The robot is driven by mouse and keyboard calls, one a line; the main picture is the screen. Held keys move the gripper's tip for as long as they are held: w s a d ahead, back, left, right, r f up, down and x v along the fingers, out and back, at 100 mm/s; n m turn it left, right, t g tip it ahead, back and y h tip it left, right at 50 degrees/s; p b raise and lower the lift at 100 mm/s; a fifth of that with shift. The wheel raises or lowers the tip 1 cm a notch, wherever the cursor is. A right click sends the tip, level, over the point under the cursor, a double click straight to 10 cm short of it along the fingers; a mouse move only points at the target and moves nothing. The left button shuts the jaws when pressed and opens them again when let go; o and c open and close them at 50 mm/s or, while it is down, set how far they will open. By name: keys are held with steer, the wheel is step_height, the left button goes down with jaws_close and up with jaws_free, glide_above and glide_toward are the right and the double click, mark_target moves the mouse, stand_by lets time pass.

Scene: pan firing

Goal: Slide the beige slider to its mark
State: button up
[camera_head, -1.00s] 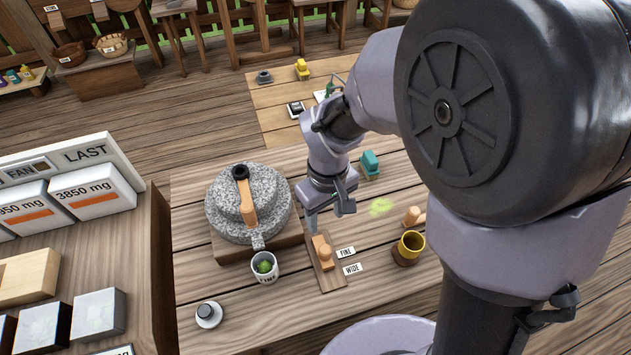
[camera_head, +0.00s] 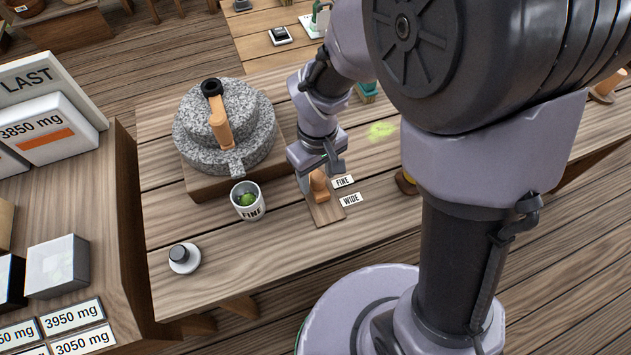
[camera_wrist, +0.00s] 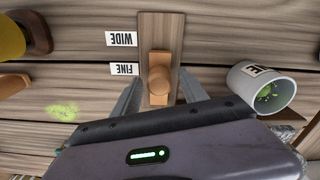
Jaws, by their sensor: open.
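The beige slider (camera_head: 319,183) sits on a brown wooden track board (camera_head: 328,213) on the table. In the wrist view the slider (camera_wrist: 159,77) shows its rounded knob, level with the FINE label (camera_wrist: 125,69). The WIDE label (camera_wrist: 131,39) lies beside the bare far part of the track. My gripper (camera_wrist: 160,88) is open, with one finger on each side of the slider. I cannot tell whether the fingers touch it. In the head view my gripper (camera_head: 318,172) is over the slider and partly hides it.
A stone mill (camera_head: 225,125) stands left of my arm. A white FINE cup (camera_head: 248,201) with green contents stands close to the track. A small white dish with a dark knob (camera_head: 184,257) is at the front left. Green powder (camera_head: 382,131) lies to the right.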

steer(key=shift+r, duration=0.1)
jaws_close()
steer(key=shift+s+d, duration=0.25)
steer(key=shift+s, duration=0.55)
steer(key=shift+s+d, duration=0.2)
steer(key=shift+s, duration=0.55)
steer(key=shift+s+d, duration=0.25)
steer(key=shift+s, duration=0.55)
steer(key=shift+o, duration=0.4)
jaws_free()
step_height(320, 180, up, 17)
steer(key=p, duration=0.8)
steer(key=s+d+r+m+t+y, duration=0.1)
steer(key=s+d+r+m+t, duration=0.1)
steer(key=r+m, duration=0.3)
steer(key=s+d+r+m+t+y+b, duration=0.1)
steer(key=s+d+r+m+t, duration=0.2)
steer(key=s+r+m, duration=0.1)
steer(key=shift+s+d+r+m+t, duration=0.2)
steer(key=shift+r+m+t, duration=0.25)
steer(key=shift+m, duration=0.35)
